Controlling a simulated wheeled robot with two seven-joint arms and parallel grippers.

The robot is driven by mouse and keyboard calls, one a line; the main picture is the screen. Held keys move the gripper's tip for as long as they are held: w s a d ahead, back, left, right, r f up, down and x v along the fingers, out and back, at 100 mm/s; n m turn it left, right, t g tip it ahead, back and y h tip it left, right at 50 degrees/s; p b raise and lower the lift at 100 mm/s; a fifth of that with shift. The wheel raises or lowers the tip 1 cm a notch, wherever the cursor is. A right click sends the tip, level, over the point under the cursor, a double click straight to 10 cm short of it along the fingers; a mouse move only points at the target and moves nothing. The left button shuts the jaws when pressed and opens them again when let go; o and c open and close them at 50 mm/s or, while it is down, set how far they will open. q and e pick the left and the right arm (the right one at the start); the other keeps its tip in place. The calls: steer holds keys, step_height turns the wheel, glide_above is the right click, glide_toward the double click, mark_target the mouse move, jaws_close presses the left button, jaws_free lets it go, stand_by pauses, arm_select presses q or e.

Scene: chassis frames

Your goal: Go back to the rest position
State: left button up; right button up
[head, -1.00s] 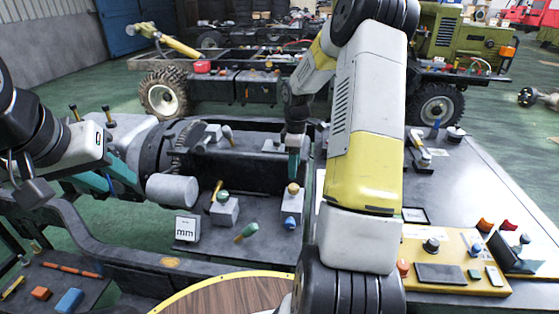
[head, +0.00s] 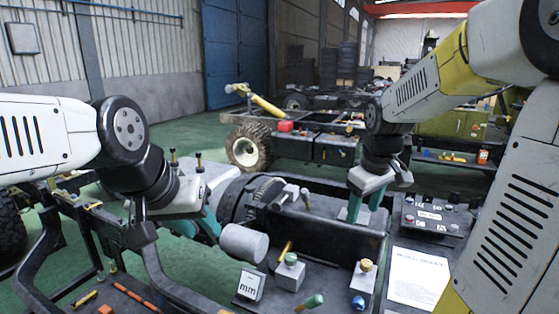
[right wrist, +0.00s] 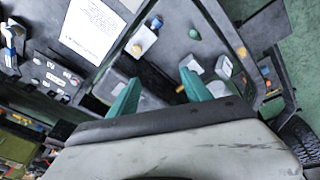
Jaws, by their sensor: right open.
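My right gripper (head: 362,206) hangs over the dark bench in the middle of the head view, its teal fingers pointing down. In the right wrist view its two teal fingers (right wrist: 158,92) stand apart with nothing between them. My left gripper (head: 207,222) is left of centre in the head view, teal fingers pointing down and right, close to the grey cylinder (head: 243,242). My own wrist partly hides its fingers, so I cannot see whether they are apart.
A white block marked "mm" (head: 249,284), blocks with a green knob (head: 290,270) and a yellow knob (head: 363,280) stand on the bench. A white printed sheet (head: 418,277) and a dark control box (head: 433,214) lie to the right. A wheeled chassis (head: 300,138) stands behind on green floor.

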steer(key=s+a+r+m+t+y, duration=0.1)
steer(key=s+a+r+m, duration=0.1)
steer(key=s, duration=0.5)
steer(key=s+a+r+m+t+y, duration=0.1)
steer(key=s+a+r+m+t, duration=0.1)
steer(key=s, duration=0.5)
steer(key=shift+s+a+r+m, duration=0.4)
steer(key=shift+a+r+m, duration=0.2)
steer(key=shift+a+m, duration=0.35)
steer(key=shift+a, duration=0.1)
steer(key=shift+c, duration=0.5)
